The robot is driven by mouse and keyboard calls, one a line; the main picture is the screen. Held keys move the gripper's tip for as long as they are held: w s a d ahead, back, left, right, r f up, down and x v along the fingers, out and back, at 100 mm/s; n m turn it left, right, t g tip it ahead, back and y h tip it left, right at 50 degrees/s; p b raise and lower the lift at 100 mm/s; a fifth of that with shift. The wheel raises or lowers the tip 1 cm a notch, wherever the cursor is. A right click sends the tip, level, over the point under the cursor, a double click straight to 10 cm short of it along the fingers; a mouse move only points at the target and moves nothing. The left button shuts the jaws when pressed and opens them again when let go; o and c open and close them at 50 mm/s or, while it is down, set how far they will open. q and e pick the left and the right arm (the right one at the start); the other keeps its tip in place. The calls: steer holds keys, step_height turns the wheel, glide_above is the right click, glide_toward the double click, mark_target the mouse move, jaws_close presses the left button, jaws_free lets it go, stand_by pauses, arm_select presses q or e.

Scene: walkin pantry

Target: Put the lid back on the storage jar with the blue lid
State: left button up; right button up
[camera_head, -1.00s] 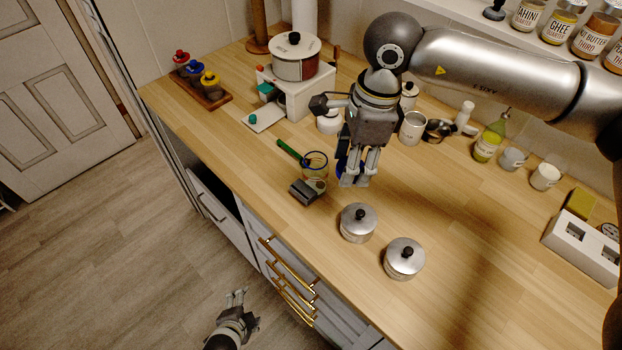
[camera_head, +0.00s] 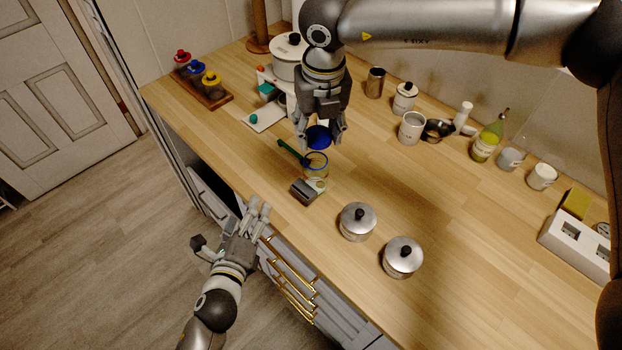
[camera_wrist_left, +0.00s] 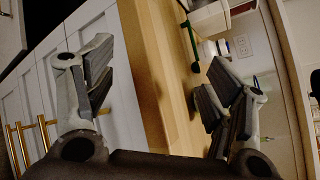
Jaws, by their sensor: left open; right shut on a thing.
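My right gripper (camera_head: 319,132) is shut on the blue lid (camera_head: 319,138) and holds it tilted above the counter, just behind the jar. The storage jar (camera_head: 316,170) is clear glass, open at the top, and stands upright on the counter. The lid is apart from the jar or only overlaps it in the picture. My left gripper (camera_head: 257,215) is open and empty by the counter's front edge, above the drawer fronts. Its spread fingers also show in the left wrist view (camera_wrist_left: 160,88).
A grey block (camera_head: 304,192) sits right before the jar, and a green stick-like thing (camera_head: 290,150) lies behind it. Two steel lidded pots (camera_head: 357,222) stand to the right. The counter's right middle is clear.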

mark_target(309, 179)
arm_select(q)
steer(key=d+r+m+h, duration=0.1)
steer(key=d+m+h, duration=0.1)
steer(key=d+m, duration=0.1)
steer(key=s+d+r+m+h, duration=0.1)
steer(key=d+r+m+h, duration=0.1)
steer(key=m, duration=0.4)
steer(key=d+r+m+h, duration=0.2)
steer(key=d+m, duration=0.2)
steer(key=m, duration=0.1)
steer(key=shift+s+d+r+t+h, duration=0.15)
steer(key=shift+d+t+h, duration=0.15)
steer(key=shift+d+t, duration=0.1)
arm_select(e)
steer(key=m, duration=0.1)
steer(key=w+m, duration=0.1)
steer(key=shift+w+a+r+m, duration=0.2)
steer(key=shift+w+r+m, duration=0.05)
steer(key=shift+r+m, duration=0.05)
arm_select(q)
steer(key=x, duration=1.2)
steer(key=c, duration=1.5)
steer(key=shift+c, duration=0.2)
arm_select(e)
steer(key=shift+f, duration=2.5)
steer(key=shift+f, duration=0.85)
